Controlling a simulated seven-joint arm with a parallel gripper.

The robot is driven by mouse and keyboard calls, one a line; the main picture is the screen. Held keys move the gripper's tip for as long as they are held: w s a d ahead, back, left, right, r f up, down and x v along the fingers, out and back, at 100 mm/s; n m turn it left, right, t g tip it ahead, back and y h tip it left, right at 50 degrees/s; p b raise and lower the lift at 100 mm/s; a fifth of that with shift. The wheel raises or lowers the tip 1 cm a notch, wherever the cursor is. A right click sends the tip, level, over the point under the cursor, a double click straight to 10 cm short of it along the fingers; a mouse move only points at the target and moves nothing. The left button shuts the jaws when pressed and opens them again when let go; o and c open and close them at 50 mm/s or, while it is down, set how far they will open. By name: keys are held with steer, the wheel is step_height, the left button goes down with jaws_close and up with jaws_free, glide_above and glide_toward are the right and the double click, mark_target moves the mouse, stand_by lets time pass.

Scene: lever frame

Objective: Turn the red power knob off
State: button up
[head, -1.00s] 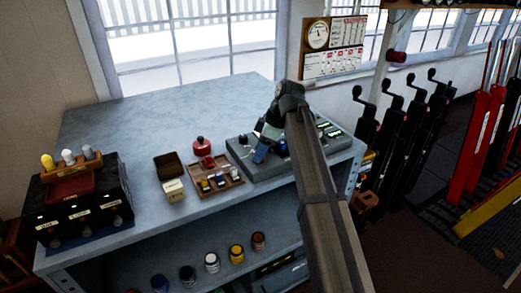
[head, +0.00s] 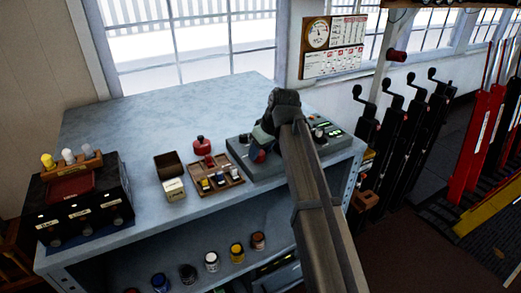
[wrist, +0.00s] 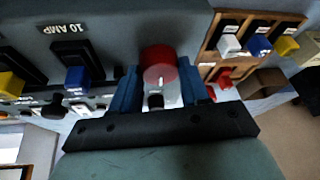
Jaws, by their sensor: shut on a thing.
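The red power knob (wrist: 158,62) is round, with a small white mark on its face. It stands out from the grey panel (wrist: 120,18) in the wrist view. My gripper (wrist: 160,82) has its two blue fingers on either side of the knob and is shut on it. In the head view, the grey control box (head: 285,170) sits at the right of the bench, with my gripper (head: 262,145) over its left part. A bit of the red knob (head: 259,156) shows there below the gripper. My arm and gripper hide much of the box.
On the panel beside the knob are a blue switch (wrist: 77,78) and a yellow switch (wrist: 12,85). A wooden tray (head: 217,190) with coloured pieces lies left of the box. The bench's back left is clear.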

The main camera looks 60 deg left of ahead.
stand_by(0.4)
steer(key=o, duration=1)
steer(key=shift+o, duration=0.2)
steer(key=shift+r, duration=0.1)
steer(key=v, duration=1.3)
steer(key=shift+d+r, duration=0.25)
steer(key=shift+r, duration=0.05)
steer(key=shift+s, duration=0.1)
